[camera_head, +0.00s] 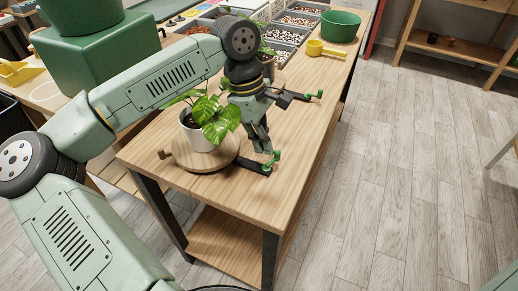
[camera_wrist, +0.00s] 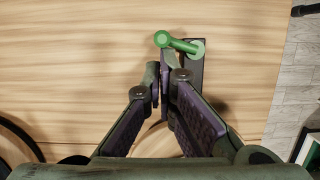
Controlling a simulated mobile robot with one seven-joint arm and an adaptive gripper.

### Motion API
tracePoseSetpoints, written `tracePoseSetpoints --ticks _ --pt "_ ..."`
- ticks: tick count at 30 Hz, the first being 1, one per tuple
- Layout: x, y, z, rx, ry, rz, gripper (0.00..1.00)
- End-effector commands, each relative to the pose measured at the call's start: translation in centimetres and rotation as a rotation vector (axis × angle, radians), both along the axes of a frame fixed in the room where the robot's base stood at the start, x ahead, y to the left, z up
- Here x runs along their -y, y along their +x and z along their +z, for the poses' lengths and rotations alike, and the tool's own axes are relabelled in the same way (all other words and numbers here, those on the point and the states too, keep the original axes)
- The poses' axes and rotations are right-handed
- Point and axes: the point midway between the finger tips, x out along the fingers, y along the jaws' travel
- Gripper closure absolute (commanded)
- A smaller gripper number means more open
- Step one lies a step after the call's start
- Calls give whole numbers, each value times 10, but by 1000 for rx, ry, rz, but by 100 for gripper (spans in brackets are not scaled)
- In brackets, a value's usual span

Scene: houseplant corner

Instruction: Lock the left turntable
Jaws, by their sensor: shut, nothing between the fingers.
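A round wooden turntable (camera_head: 206,163) sits near the table's near end in the head view, with a leafy plant in a white pot (camera_head: 197,138) on it. Beside it is a dark base plate (camera_wrist: 194,78) with a green lever (camera_head: 272,158). In the wrist view this green lever (camera_wrist: 179,43) runs from a pivot at the right to a round knob at the left. My gripper (camera_head: 267,147) points down beside the lever, shut and empty. In the wrist view my gripper's fingertips (camera_wrist: 164,62) are just below the lever; I cannot tell whether they touch it.
A second green lever (camera_head: 318,95) lies farther along the table, beyond my gripper. A yellow scoop (camera_head: 322,48), a green bowl (camera_head: 340,26) and trays of pebbles (camera_head: 287,36) stand at the far end. The floor (camera_head: 400,170) to the right is open.

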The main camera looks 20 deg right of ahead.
Motion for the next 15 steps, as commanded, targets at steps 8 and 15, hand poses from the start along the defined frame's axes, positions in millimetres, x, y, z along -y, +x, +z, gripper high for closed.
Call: tracePoseSetpoints --ticks 8,15 --pt "9 -3 -4 1 0 -36 100" --pt "17 -9 -4 1 0 -36 100"
